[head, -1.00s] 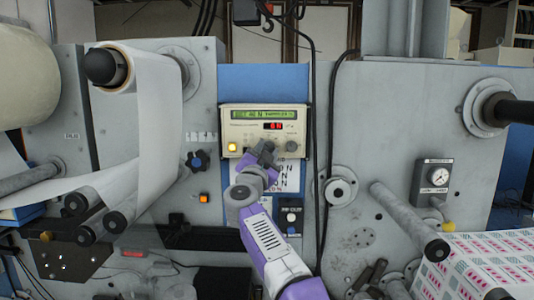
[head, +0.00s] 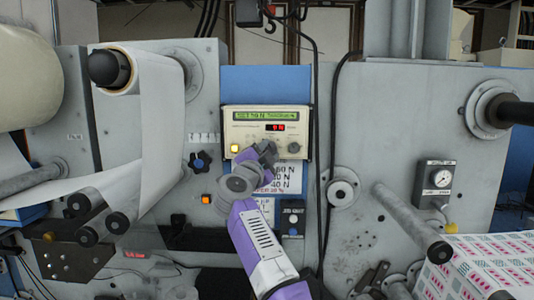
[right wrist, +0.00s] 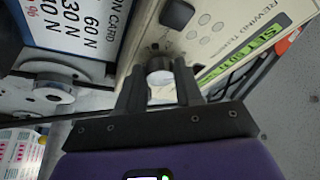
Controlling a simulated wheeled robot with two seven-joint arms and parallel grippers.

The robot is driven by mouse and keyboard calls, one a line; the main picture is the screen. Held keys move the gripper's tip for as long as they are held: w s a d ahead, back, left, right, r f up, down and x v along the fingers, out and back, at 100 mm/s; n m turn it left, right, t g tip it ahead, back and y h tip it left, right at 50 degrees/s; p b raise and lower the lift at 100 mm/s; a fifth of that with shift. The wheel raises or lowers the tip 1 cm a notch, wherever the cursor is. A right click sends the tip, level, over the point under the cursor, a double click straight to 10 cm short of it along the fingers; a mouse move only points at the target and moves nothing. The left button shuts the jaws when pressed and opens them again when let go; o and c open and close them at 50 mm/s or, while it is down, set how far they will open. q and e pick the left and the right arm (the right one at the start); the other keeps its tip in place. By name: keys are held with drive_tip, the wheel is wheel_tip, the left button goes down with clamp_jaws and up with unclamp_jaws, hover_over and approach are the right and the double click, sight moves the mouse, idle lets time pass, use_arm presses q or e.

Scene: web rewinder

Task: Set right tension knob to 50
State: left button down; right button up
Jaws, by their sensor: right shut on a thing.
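The cream tension panel (head: 228,122) is on the blue column between the machine's grey sides. Its green display (head: 265,115) has small text I cannot read surely; the red readout (head: 276,128) below seems to show a low figure. My left gripper is not in view.
A lit yellow button (head: 235,148) is at the panel's lower left. A white tension card (head: 285,178) listing newton values hangs below. A dark star knob (head: 200,161) and a gauge box (head: 436,180) are on the grey sides. A black cable (head: 311,100) hangs right of the panel.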

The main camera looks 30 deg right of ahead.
drive_tip(key=o, duration=1)
drive_tip(key=shift+s+d, duration=0.1)
drive_tip(key=shift+o, duration=0.2)
drive_tip(key=b+v, duration=0.5)
drive_tip(key=v, duration=0.2)
drive_tip(key=shift+s+a, duration=0.15)
drive_tip(key=shift+a, duration=0.15)
